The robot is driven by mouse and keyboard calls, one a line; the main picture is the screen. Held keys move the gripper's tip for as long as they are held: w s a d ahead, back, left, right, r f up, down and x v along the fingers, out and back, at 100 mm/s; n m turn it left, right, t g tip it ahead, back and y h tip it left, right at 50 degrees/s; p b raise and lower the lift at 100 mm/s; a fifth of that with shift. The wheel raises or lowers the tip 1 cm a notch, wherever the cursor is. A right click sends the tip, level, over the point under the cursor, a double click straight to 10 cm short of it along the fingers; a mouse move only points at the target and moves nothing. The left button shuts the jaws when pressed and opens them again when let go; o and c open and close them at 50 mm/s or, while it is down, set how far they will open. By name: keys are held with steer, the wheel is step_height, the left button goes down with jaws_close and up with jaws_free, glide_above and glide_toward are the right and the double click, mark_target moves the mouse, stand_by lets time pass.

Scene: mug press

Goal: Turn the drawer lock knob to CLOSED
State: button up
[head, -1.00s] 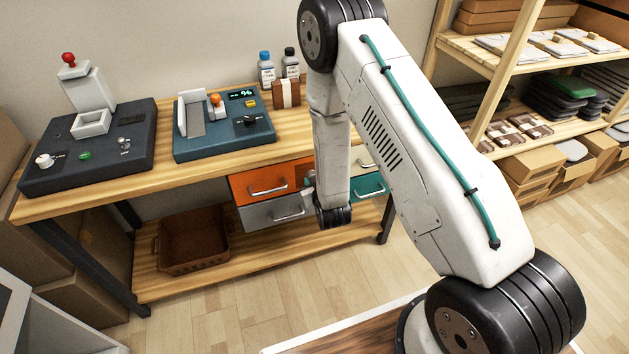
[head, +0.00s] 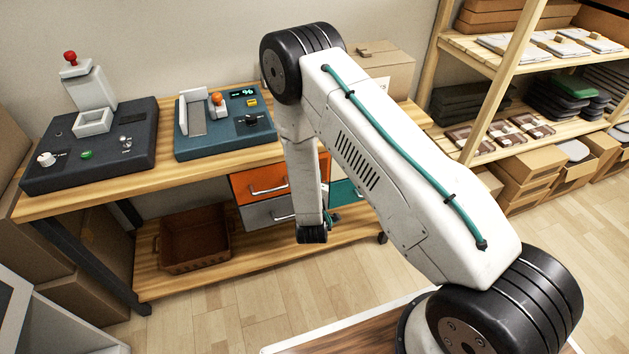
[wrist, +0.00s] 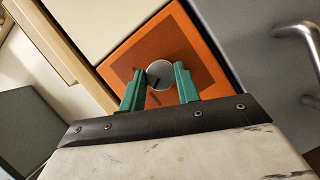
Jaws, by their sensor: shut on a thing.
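The lock knob (wrist: 161,72) is a round pale grey disc with a dark line on its face, set on an orange square plate (wrist: 207,64) in the wrist view. My gripper (wrist: 158,82) has its two green fingers on either side of the knob, shut on it. Part of the knob's rim is hidden by the fingers. I cannot read any marking on the plate. In the head view my arm hides the knob and plate, and only a bit of the green fingers shows beside the wrist, in front of the drawers.
An orange drawer (head: 250,181), a grey drawer (head: 256,213) and a teal drawer (head: 343,190) sit under the bench (head: 60,207). A grey drawer handle (wrist: 300,38) stands out at the right in the wrist view. A brown crate (head: 194,240) is on the lower shelf.

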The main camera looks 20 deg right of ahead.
steer(key=shift+a+n+t+h, duration=0.1)
steer(key=shift+n+t+h, duration=0.2)
steer(key=shift+n, duration=0.8)
steer(key=o, duration=1)
steer(key=shift+s, duration=0.1)
steer(key=v, duration=0.7)
steer(key=shift+s+a+f, duration=0.1)
steer(key=shift+s+a, duration=0.1)
steer(key=shift+s, duration=0.05)
